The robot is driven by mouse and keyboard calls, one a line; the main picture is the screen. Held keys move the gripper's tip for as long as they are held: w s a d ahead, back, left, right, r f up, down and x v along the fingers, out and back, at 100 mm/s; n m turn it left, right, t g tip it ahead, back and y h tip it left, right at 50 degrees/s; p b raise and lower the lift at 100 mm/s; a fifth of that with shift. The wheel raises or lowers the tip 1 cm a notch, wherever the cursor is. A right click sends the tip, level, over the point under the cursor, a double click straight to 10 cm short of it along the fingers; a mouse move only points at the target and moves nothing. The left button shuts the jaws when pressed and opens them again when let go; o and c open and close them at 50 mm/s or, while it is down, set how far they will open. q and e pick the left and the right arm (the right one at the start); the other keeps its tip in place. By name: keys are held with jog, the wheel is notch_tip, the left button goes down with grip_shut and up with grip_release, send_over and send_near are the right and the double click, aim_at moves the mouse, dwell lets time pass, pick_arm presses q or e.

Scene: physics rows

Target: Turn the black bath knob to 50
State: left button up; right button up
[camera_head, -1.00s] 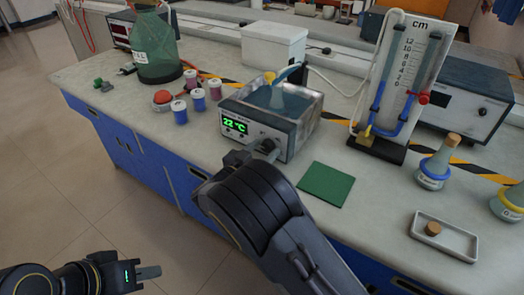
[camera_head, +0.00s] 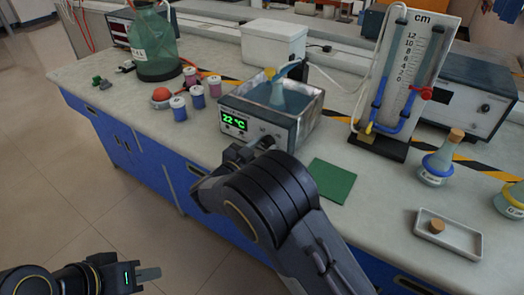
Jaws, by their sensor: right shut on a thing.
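The water bath (camera_head: 292,117) stands on the bench with a green display (camera_head: 234,121) that reads 22 °C. A flask (camera_head: 288,97) sits inside its open basin. My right gripper (camera_head: 258,147) is at the bath's front panel, right of the display, and is shut on the black bath knob (camera_head: 266,143). The knob is mostly hidden by the gripper, so its pointer and scale cannot be read. My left gripper (camera_head: 146,274) is low at the bottom left, off the bench and away from everything. Whether its fingers are apart is not clear.
A green mat (camera_head: 331,181) lies right of the bath. A manometer board (camera_head: 405,75), flasks (camera_head: 440,160) and a white tray (camera_head: 474,246) stand further right.

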jog(key=shift+m+b, duration=1.55)
jog(key=shift+m, duration=0.55)
jog(key=o, duration=1)
jog(key=shift+s+a, duration=0.1)
jog(key=v, duration=0.7)
jog(key=shift+s+a, duration=0.15)
jog(key=shift+s, duration=0.1)
